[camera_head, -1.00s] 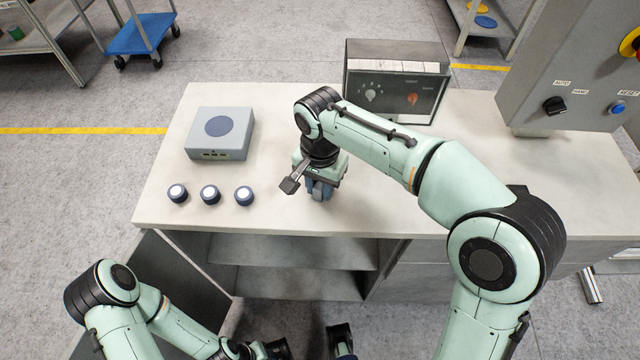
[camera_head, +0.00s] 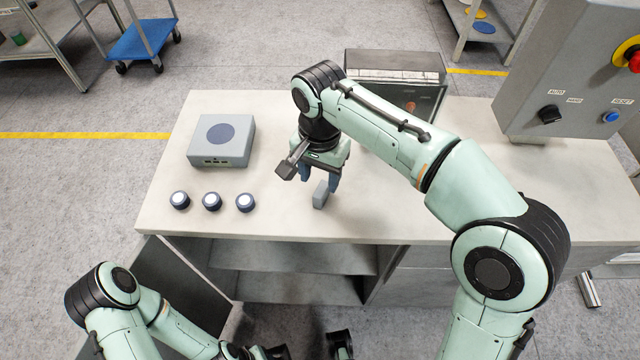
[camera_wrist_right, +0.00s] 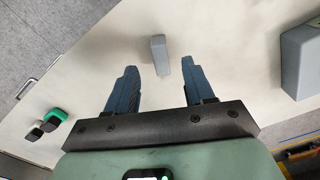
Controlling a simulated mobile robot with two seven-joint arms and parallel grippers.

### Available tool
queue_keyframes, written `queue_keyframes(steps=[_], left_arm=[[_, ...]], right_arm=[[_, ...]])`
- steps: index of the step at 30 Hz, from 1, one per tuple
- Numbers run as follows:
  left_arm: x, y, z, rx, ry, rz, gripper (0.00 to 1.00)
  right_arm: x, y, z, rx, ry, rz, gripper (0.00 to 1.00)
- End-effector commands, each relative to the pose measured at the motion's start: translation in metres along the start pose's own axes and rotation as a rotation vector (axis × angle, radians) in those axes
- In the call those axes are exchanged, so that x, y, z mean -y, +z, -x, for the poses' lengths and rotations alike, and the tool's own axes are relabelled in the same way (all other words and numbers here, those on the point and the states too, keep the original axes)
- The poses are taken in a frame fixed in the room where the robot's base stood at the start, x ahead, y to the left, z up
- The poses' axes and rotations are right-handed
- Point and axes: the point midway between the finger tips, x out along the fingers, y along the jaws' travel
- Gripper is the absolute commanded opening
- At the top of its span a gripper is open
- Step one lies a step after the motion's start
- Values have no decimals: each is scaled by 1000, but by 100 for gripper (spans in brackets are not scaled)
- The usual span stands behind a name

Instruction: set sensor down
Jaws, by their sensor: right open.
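The sensor is a small grey block (camera_head: 320,195) standing on the bench top, to the right of the round dark knobs. My right gripper (camera_head: 320,180) is just above and behind it, fingers pointing down, with nothing between them. In the right wrist view the sensor (camera_wrist_right: 159,55) lies beyond the fingertips, and the two blue fingers (camera_wrist_right: 158,84) are spread apart, clear of it.
The bench top (camera_head: 400,205) is clear right of the sensor. A grey box with a round blue disc (camera_head: 221,140) and three round knobs (camera_head: 211,201) stand left. A dial instrument (camera_head: 395,65) and a control panel (camera_head: 570,70) stand behind and right.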

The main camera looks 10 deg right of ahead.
Motion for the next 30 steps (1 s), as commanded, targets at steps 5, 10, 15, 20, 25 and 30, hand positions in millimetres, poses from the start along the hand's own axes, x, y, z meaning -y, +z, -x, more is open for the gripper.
queue_keyframes(steps=[5,10,15,20,25,30], left_arm=[[-4,-1,10,-4,1,-1,43],[-6,-1,15,-6,2,-2,43],[-6,-1,15,-6,2,-2,43],[-6,-1,15,-6,2,-2,43],[-6,-1,15,-5,2,-2,43],[-6,-1,15,-5,2,-2,43]], right_arm=[[0,0,36,-1,-2,0,53],[0,0,52,0,0,0,53],[0,0,55,1,2,0,53],[0,0,55,1,2,0,53],[0,0,55,1,2,0,53],[0,0,55,1,1,0,53]])
